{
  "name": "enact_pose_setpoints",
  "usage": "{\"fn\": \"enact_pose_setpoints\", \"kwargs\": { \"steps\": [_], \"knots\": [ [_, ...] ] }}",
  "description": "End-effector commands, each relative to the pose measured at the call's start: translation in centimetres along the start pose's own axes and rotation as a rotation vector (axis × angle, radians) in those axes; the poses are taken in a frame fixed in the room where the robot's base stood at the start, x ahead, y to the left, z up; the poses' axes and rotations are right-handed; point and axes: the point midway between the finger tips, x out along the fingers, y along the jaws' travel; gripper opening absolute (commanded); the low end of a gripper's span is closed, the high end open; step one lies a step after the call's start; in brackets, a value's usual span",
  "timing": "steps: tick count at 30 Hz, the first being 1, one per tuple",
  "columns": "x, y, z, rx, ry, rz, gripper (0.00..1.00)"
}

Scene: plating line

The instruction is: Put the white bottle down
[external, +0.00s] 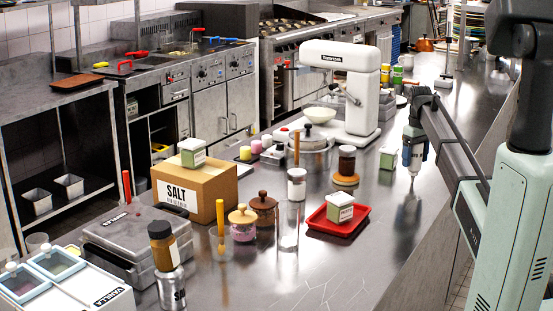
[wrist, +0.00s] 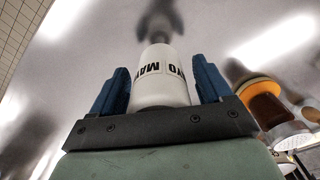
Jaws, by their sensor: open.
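The white bottle (wrist: 160,85) with dark MAYO lettering is between my gripper's two blue fingers (wrist: 160,92) in the wrist view. A gap shows on each side of it, so the jaws are open around it. In the external view my gripper (external: 414,153) is low over the right part of the steel counter (external: 365,245), with the bottle mostly hidden among the fingers. A dark blurred shape beyond the bottle in the wrist view looks like a reflection. I cannot tell for certain whether the bottle's base touches the counter.
A red tray (external: 322,224) with a green-and-white box stands left of my gripper. A white mixer (external: 345,85) stands behind. The counter's front right is clear.

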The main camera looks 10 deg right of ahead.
Motion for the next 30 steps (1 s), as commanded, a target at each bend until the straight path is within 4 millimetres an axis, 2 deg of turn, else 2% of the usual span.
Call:
{"fn": "enact_pose_setpoints", "kwargs": {
  "steps": [5, 12, 18, 24, 30],
  "knots": [
    [-2.4, 0.1, -0.1, 0.0, 0.001, 0.001, 0.78],
    [-7.0, 0.1, -0.2, 0.0, 0.002, 0.001, 0.78],
    [-10.0, 0.1, -0.1, 0.0, 0.001, 0.0, 0.78],
    [-11.6, 0.0, -0.1, 0.0, 0.0, 0.0, 0.78],
    [-11.9, 0.0, 0.0, 0.0, 0.0, 0.0, 0.78]
  ]
}}
